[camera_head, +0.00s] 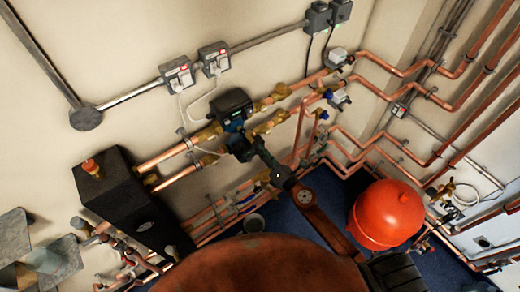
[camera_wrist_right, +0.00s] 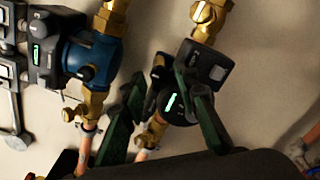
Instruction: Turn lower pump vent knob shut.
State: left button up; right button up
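The lower pump (camera_head: 239,147) is a dark unit on the lower copper pipe, below the blue upper pump (camera_head: 235,108). In the right wrist view the lower pump (camera_wrist_right: 178,98) shows a dark head with a small green display, and the upper pump (camera_wrist_right: 80,58) is at left. My right gripper (camera_head: 257,152) is at the lower pump. In the wrist view its dark green fingers (camera_wrist_right: 161,82) are spread apart, one on each side of part of the pump head. I cannot make out the vent knob clearly or tell whether a finger touches it. My left gripper is not in view.
Copper pipes with brass valves (camera_head: 280,92) run close beside the pumps. A black box (camera_head: 130,200) is at left. A red vessel (camera_head: 386,213) stands at lower right. Switch boxes (camera_head: 178,74) and cables are on the wall above.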

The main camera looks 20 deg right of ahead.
jog(key=shift+o, duration=0.4)
jog(key=v, duration=1.2)
jog(key=shift+r, duration=0.1)
